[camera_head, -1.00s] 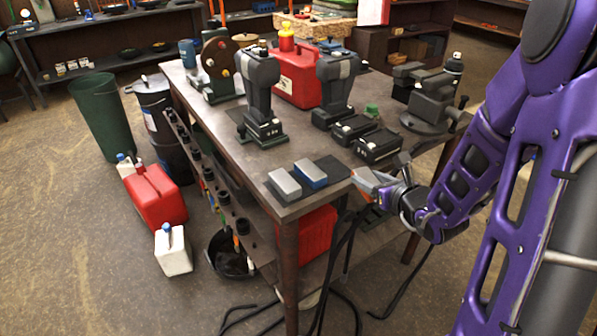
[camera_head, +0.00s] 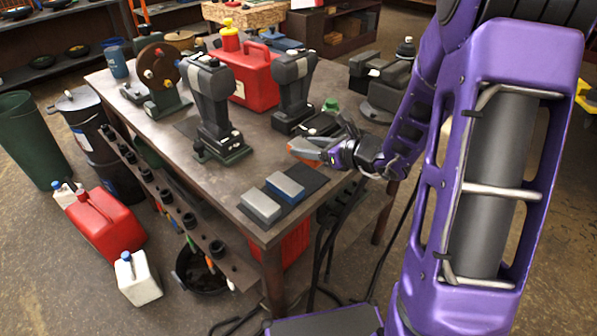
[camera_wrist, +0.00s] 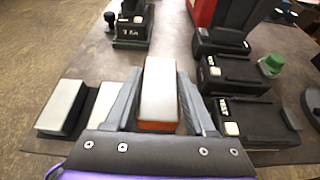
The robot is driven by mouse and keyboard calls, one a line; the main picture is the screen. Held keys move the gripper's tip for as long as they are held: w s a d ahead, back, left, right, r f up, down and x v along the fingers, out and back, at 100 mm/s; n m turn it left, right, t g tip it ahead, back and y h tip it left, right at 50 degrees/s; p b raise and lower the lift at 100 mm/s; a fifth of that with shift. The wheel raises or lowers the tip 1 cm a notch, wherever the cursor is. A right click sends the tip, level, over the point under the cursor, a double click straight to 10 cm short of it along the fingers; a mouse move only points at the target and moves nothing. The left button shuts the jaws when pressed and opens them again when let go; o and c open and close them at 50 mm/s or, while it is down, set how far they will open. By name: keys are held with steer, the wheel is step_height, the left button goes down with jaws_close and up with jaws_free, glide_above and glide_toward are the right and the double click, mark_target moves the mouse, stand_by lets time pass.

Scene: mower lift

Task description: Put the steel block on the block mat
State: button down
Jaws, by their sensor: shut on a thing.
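The steel block (camera_head: 305,147) has a pale grey top and an orange side and end. My gripper (camera_head: 312,154) is shut on it and holds it over the table, behind the right part of the block mat. In the wrist view the block (camera_wrist: 159,90) sits between the two fingers of my gripper (camera_wrist: 160,100). The dark block mat (camera_head: 312,179) lies at the table's near corner. A grey block (camera_head: 261,206) and a blue-sided block (camera_head: 286,188) lie at its left, side by side. The mat's right part is bare.
Black battery chargers (camera_wrist: 238,75) stand close to the right of my gripper. A drill on a battery (camera_head: 217,110) stands behind the blocks, with a red can (camera_head: 255,80) further back. The table's (camera_head: 245,180) near edge runs just past the mat.

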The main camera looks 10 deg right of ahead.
mark_target(307, 176)
steer(key=shift+f+b, duration=0.3)
steer(key=shift+f, duration=2.55)
steer(key=shift+f+b, duration=0.3)
steer(key=shift+c, duration=1.2)
jaws_free()
steer(key=shift+r, duration=0.1)
steer(key=shift+r, duration=0.1)
steer(key=shift+s+d+r+p, duration=0.1)
steer(key=shift+r+p, duration=0.1)
steer(key=shift+p, duration=0.2)
steer(key=v, duration=1.1)
steer(key=shift+s+d, duration=0.2)
steer(key=shift+s, duration=0.1)
